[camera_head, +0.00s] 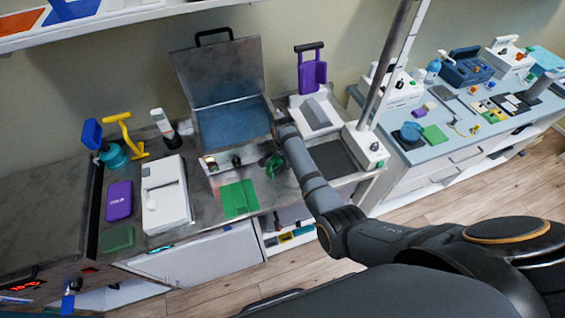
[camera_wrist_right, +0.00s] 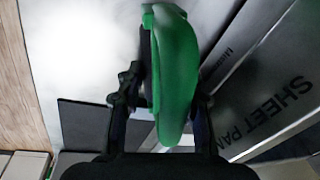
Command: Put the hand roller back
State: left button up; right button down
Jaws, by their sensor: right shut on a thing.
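My right gripper (camera_head: 268,160) is over the counter, in front of the open metal box. It is shut on a green, rounded thing with a black part, which I take to be the hand roller (camera_head: 275,166). In the right wrist view the hand roller (camera_wrist_right: 177,75) stands lengthwise between the dark fingers of my right gripper (camera_wrist_right: 162,100). My left gripper is not in view.
The metal box (camera_head: 222,75) has its lid up. A green cloth (camera_head: 239,198) lies in front. A white device (camera_head: 166,200) and purple case (camera_head: 119,200) lie left. A dark plate (camera_head: 333,158) lies right. A second counter (camera_head: 440,118) holds several things.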

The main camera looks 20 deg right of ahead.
jog(key=shift+a, duration=0.1)
jog(key=c, duration=1.1)
grip_release()
jog(key=shift+f, duration=0.1)
jog(key=shift+o, duration=1.2)
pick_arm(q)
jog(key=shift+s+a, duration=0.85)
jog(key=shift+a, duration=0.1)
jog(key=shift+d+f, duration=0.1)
pick_arm(e)
jog(key=shift+r, duration=0.2)
pick_arm(q)
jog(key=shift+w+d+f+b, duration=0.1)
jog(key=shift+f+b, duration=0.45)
jog(key=shift+b, duration=0.05)
pick_arm(e)
notch_tip(320, 180, up, 12)
jog(key=s, duration=0.2)
jog(key=shift+a+f, duration=0.1)
jog(key=shift+a, duration=0.05)
